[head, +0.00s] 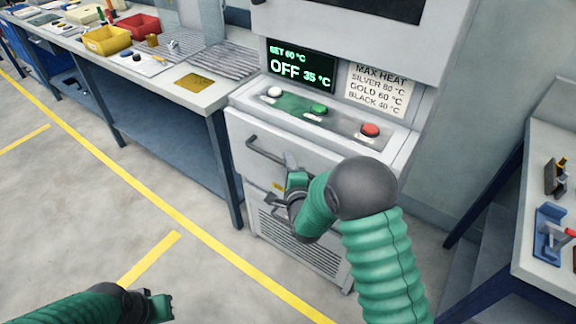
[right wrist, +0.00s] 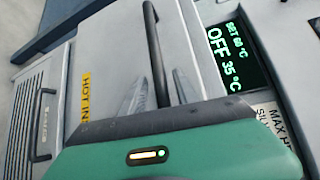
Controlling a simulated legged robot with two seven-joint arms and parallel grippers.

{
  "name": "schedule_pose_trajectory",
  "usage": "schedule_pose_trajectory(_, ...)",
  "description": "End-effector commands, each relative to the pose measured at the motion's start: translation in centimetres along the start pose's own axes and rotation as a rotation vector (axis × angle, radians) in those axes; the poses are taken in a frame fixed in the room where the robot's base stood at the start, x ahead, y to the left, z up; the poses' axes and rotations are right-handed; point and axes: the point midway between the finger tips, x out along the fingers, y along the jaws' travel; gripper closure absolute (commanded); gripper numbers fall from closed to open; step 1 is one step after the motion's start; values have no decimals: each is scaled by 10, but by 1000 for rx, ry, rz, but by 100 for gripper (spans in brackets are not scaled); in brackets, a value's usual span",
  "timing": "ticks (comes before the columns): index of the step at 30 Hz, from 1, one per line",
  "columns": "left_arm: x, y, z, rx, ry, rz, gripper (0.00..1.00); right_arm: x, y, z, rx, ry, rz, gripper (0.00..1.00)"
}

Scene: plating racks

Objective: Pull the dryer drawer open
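The dryer (head: 395,125) is a pale grey cabinet with a drawer (head: 240,128) below its sloping button panel. The drawer front looks flush with the cabinet. Its dark bar handle (head: 264,151) also shows in the right wrist view (right wrist: 152,40). My right gripper (head: 291,163) is at the right end of the handle. In the right wrist view its two grey fingers (right wrist: 160,90) are spread, one on each side of the bar; contact cannot be told. My left gripper (head: 165,306) is low at the left, away from the dryer, its fingers unclear.
The display (head: 301,66) reads OFF, 35 °C, above white, green and red buttons. A lower vented panel has a small dark handle (right wrist: 40,125). A workbench (head: 205,97) with bins adjoins the dryer's left; another table (head: 545,190) stands right. The floor in front is clear.

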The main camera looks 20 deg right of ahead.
Motion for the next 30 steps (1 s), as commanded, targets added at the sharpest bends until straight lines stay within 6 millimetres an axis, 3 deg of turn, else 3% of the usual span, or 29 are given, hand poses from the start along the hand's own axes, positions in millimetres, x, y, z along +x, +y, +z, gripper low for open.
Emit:
schedule_pose_trajectory(1,0,0,0,0,0,0,100,0,0,0,0,0,0,71)
schedule_pose_trajectory(8,0,0,0,0,0,0,100,0,0,0,0,0,1,100)
schedule_pose_trajectory(30,0,0,0,0,0,0,100,-1,3,0,0,0,6,100)
